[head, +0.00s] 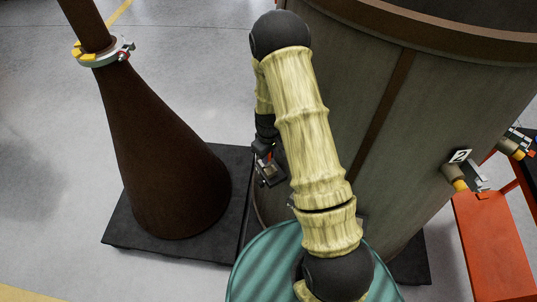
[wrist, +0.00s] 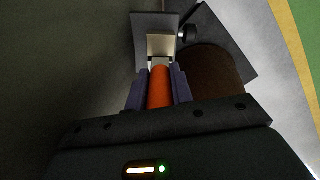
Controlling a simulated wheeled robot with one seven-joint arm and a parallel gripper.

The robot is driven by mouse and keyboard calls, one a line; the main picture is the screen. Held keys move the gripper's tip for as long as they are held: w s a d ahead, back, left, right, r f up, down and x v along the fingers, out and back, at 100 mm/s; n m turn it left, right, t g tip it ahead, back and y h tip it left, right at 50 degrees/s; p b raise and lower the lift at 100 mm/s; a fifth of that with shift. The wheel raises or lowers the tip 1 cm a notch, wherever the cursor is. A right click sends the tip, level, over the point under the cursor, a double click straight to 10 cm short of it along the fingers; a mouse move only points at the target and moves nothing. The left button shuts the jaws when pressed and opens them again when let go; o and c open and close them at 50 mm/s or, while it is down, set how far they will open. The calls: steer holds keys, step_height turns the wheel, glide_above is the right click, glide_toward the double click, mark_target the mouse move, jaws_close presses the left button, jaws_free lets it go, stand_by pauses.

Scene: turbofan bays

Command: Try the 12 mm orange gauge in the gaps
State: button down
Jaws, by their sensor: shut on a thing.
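My gripper (wrist: 160,76) is shut on the orange gauge (wrist: 161,92), which lies between its two fingers in the wrist view. The gauge points away from the palm, with a small pale tip in front. Just beyond the tip is a pale block (wrist: 161,44) on a grey plate (wrist: 148,22). I cannot tell whether the tip touches the block or is in a gap. In the head view my gripper (head: 266,158) is low beside the large casing (head: 340,110), partly hidden behind my arm, with a small fitting (head: 271,175) close to it.
A brown cone (head: 160,150) stands on a dark base (head: 120,228) left of my gripper, with a ringed collar (head: 104,54) high up. At right, a fitting numbered 2 (head: 459,156) sits on the casing above an orange cart (head: 493,240). Open floor lies at far left.

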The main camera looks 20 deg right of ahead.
steer(key=shift+f, duration=0.35)
stand_by(0.7)
steer(key=shift+r, duration=0.1)
stand_by(0.7)
steer(key=shift+r+p, duration=1.85)
steer(key=shift+r, duration=1.1)
steer(key=shift+f, duration=0.1)
